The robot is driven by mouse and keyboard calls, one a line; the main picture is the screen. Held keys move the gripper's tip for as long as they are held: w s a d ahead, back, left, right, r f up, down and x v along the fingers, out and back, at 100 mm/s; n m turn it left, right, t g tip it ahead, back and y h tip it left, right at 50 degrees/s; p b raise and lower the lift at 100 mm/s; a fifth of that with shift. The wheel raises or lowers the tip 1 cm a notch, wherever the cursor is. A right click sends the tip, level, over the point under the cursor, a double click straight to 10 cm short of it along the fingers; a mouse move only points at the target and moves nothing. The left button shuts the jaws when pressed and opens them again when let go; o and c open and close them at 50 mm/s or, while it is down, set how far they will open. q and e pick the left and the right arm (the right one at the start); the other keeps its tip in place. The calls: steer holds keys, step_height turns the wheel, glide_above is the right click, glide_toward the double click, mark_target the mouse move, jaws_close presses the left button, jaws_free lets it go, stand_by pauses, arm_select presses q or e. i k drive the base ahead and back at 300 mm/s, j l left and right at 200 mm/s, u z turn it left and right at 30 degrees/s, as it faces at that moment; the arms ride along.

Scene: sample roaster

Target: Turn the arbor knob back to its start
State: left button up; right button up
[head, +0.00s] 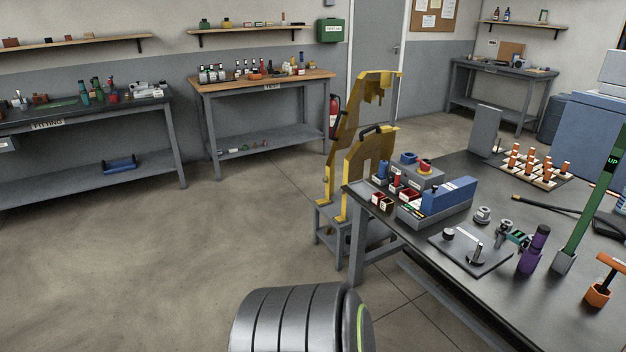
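I cannot make out for sure which thing is the arbor knob. A yellow frame (345,150) stands behind the left end of the dark workbench (400,277), over a low grey stand. A dark flat plate (487,262) on the bench carries a short dark round knob (448,234) and an upright metal post (476,252). No marking that shows a start position is readable. A grey ribbed cylinder at the bottom centre is part of my own body. Neither of my grippers is in view.
The bench also holds a blue box (450,197), small red bins (378,198), a purple cylinder (533,250), a green post (590,200) marked UP and an orange T-handle (603,282). Side benches line the back wall. The floor at left is clear.

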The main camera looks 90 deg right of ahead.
mark_target(448, 233)
steer(key=z, duration=3.85)
steer(key=i+j+z, duration=0.15)
steer(key=i+j, duration=0.15)
steer(key=i+j+z, duration=0.1)
steer(key=i+j, duration=0.15)
steer(key=j, duration=0.15)
steer(key=i+j+z, duration=0.15)
steer(key=j, duration=0.25)
steer(key=i+j+z, duration=0.1)
steer(key=i+j, duration=0.25)
steer(key=j, duration=0.1)
